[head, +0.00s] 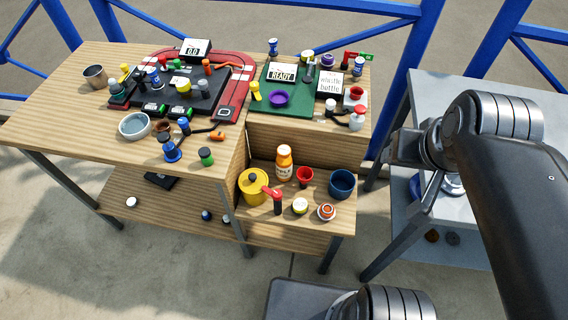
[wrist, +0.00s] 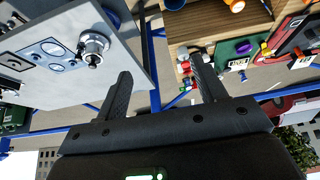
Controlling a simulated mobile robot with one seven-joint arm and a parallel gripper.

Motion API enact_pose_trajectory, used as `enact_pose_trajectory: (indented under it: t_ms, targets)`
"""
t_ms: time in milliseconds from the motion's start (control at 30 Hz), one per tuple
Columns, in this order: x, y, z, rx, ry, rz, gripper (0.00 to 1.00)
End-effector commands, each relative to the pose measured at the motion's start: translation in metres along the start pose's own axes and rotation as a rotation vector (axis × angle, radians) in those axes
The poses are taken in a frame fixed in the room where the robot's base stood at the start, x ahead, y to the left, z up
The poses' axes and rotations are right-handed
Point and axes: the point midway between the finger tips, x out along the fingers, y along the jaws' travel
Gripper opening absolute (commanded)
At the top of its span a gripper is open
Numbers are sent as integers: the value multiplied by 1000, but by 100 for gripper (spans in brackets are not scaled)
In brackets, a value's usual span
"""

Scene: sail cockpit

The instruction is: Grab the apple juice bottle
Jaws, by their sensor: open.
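A bottle with an orange cap, a pale label and orange-yellow contents (head: 284,165) stands upright on the lower wooden shelf in the head view; it looks like the apple juice bottle. The label is too small to read. My gripper (head: 398,148) is to the right of the bottle and well apart from it, near the grey side table. In the wrist view my gripper (wrist: 161,88) has its two dark fingers spread with nothing between them. I cannot make out the bottle in the wrist view.
Beside the bottle stand a yellow pot (head: 253,188), a red cup (head: 304,176) and a blue cup (head: 342,184). A wooden back panel (head: 300,146) rises behind them to the crowded upper top. A grey table (head: 445,98) and blue railings (head: 400,85) lie to the right.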

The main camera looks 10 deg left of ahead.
Motion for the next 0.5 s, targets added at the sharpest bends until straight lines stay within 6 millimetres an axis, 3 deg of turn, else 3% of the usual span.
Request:
enact_pose_trajectory:
  t_ms: [167, 500]
  targets:
    - [0, 0, 0, 0, 0, 0, 76]
    - [5, -4, -8, 7, -17, -8, 76]
